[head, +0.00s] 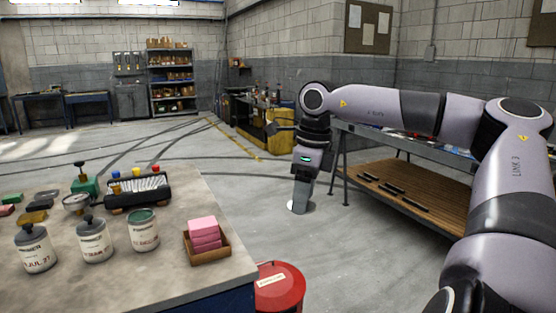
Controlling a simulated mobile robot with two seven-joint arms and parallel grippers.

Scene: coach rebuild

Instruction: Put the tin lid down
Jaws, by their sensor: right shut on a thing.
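My right gripper (299,201) points down over the open floor, right of the workbench. It is shut on the tin lid (292,209), which shows as a pale, thin disc at the fingertips. The fingers hide part of the lid. An open tin (143,235) with a green inside and a white label stands on the bench, well to the left of the gripper. Two other labelled tins with dark tops, a left one (36,252) and a middle one (95,242), stand beside it. My left gripper is not in view.
The workbench (165,278) holds a wooden tray (210,257) with pink blocks, a dark rack (138,193), and stamps. A red drum (278,288) stands by the bench's right side. A long metal-framed table (410,190) is behind my right arm. The bench front is bare.

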